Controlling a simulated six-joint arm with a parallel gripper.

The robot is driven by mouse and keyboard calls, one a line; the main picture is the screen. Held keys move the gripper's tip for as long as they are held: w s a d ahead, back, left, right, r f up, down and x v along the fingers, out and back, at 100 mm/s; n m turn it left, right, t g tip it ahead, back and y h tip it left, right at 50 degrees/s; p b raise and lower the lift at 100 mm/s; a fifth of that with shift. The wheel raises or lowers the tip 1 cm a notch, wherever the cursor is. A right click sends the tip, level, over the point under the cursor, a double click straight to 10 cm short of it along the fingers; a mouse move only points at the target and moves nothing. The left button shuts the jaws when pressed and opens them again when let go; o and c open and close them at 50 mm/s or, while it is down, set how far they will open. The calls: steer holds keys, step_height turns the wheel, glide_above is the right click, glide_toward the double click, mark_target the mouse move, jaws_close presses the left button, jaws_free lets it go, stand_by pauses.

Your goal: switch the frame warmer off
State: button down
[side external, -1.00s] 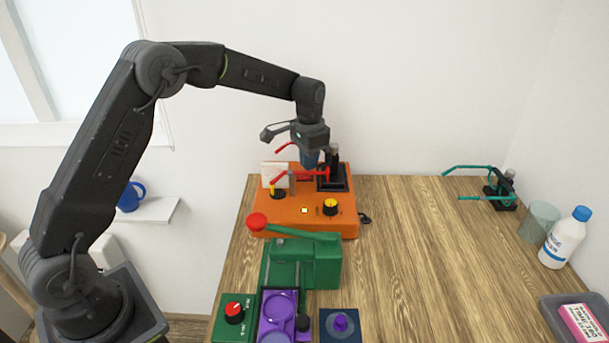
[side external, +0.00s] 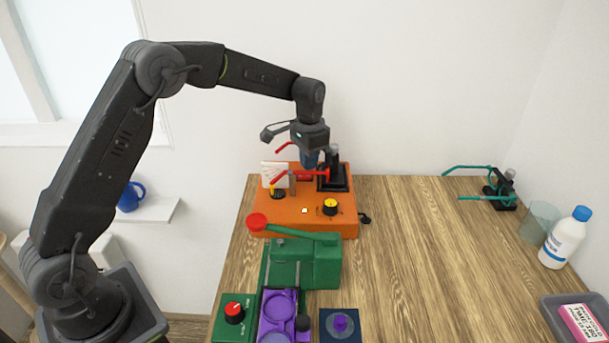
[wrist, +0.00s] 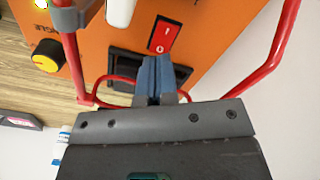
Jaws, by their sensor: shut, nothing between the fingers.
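The frame warmer is an orange box (side external: 282,222) at the back left of the table. A red rocker switch (wrist: 165,35) marked I and O is on its top; which end is pressed I cannot tell. My gripper (wrist: 156,62) is shut and empty, pointing down over the box. Its fingertips appear close to the switch's O end; whether they touch it I cannot tell.
A red spectacle frame (wrist: 273,55) spans the box, with its arms either side of my gripper. A yellow-and-black knob (side external: 330,206) and a white card (side external: 272,174) are on the box. A green lever device (side external: 315,265) stands in front. The table's middle right is clear.

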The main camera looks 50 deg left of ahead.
steer(key=shift+f, duration=1.35)
stand_by(0.8)
steer(key=shift+r, duration=3.6)
steer(key=s+d+r+n+t, duration=0.1)
steer(key=s+d+r+t, duration=0.25)
steer(key=s+r, duration=0.95)
steer(key=s+d+f+n+t, duration=0.1)
steer(key=s+f, duration=0.1)
steer(key=s, duration=0.7)
steer(key=s+d+f+n+t, duration=0.1)
steer(key=s+f, duration=0.1)
steer(key=s, duration=0.8)
steer(key=shift+s+d+f, duration=0.15)
steer(key=shift+s+d, duration=0.1)
steer(key=shift+d, duration=0.1)
